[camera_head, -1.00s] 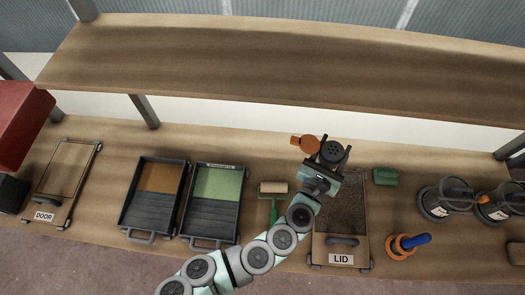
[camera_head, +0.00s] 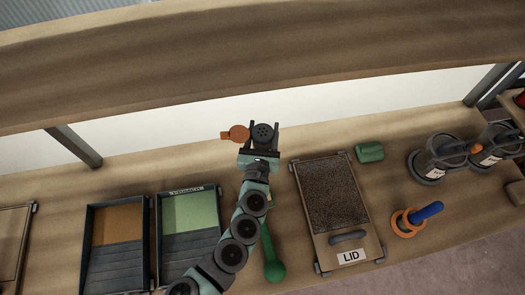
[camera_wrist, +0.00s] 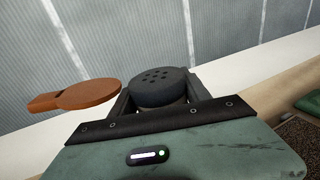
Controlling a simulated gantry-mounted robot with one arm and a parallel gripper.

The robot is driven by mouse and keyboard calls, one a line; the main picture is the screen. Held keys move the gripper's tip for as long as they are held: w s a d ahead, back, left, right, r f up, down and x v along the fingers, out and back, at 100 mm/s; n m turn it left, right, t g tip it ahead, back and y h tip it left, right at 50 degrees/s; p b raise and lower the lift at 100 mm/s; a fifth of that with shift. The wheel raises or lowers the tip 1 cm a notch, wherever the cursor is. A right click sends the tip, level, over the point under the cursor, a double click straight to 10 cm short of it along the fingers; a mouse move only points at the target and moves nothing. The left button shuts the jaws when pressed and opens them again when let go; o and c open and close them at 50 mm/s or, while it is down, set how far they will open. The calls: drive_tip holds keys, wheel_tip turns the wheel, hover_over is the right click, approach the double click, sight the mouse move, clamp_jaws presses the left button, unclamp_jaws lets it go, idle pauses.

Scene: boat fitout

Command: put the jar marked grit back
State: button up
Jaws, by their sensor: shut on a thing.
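My gripper (camera_head: 264,127) is shut on a dark round jar (camera_head: 263,136) with a perforated top. An orange round flap (camera_head: 236,132) sticks out to the jar's left. The wrist view shows the holed top (camera_wrist: 160,88) between the fingers and the orange flap (camera_wrist: 90,93) beside it. No label on this jar is visible, so I cannot read a marking. The jar appears raised in front of the pale back wall, below the upper shelf.
The upper shelf (camera_head: 250,65) spans the back. A panel marked LID (camera_head: 378,250), a green block (camera_head: 369,152), an orange ring (camera_head: 402,224) with a blue handle and two grey labelled pots (camera_head: 427,172) stand right. Trays (camera_head: 155,240) and a green-handled tool (camera_head: 273,268) are nearer.

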wheel_tip(320, 180, down, 9)
drive_tip(key=b, duration=0.4)
drive_tip(key=shift+f, duration=0.1)
drive_tip(key=shift+f, duration=0.15)
drive_tip(key=o, duration=1.4)
drive_tip(key=shift+s+r, duration=0.1)
drive_tip(key=shift+r, duration=0.15)
drive_tip(key=s, duration=0.3)
drive_tip(key=s+a, duration=0.1)
drive_tip(key=s, duration=0.6)
drive_tip(key=shift+s+a, duration=0.15)
drive_tip(key=shift+a, duration=0.1)
drive_tip(key=shift+s, duration=0.7)
